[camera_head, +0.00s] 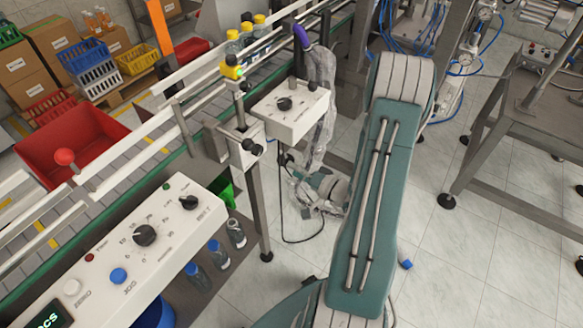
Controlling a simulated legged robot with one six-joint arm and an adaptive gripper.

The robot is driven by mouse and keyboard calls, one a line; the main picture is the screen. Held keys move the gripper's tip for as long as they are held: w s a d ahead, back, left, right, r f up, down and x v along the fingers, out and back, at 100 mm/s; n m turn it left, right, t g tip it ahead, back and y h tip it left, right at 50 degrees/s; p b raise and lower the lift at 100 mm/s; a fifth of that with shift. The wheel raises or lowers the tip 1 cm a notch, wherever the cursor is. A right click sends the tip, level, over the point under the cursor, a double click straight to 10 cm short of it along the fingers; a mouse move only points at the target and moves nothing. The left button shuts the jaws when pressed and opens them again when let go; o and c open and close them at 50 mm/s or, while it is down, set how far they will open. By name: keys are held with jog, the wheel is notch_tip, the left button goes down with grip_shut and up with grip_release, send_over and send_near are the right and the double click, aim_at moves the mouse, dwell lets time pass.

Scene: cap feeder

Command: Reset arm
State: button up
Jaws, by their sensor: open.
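My arm's thick teal link (370,190), with two metal rods along it, rises from the bottom to the upper middle. It ends in a ribbed pale grey joint cover (403,80). I make out no gripper in this view; what lies past that joint is hidden or out of frame. A grey, plastic-looking thing with a purple top (302,36) stands left of the arm. A grey and teal piece (325,190) lies low near the floor beside the arm; I cannot tell what it is.
A conveyor (90,195) with white rails runs diagonally on the left. A control panel (130,240) and a smaller control box (290,108) stand near it, with a red bin (70,145) behind. A metal frame (515,130) stands at right. Tiled floor (460,265) is mostly clear.

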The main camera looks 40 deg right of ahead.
dwell(0.3)
jog(key=s+a+r+n+g+y, duration=0.35)
jog(key=a+r+g, duration=0.3)
jog(key=a, duration=0.35)
jog(key=s+a+r+n+g+y, duration=0.2)
jog(key=a+r+n+g, duration=0.35)
jog(key=a+g, duration=0.35)
jog(key=s+r+t+h, duration=0.4)
jog(key=s+r+h, duration=0.4)
jog(key=r+h, duration=0.3)
jog(key=shift+s+r+n+h, duration=0.35)
jog(key=shift+r+n, duration=0.05)
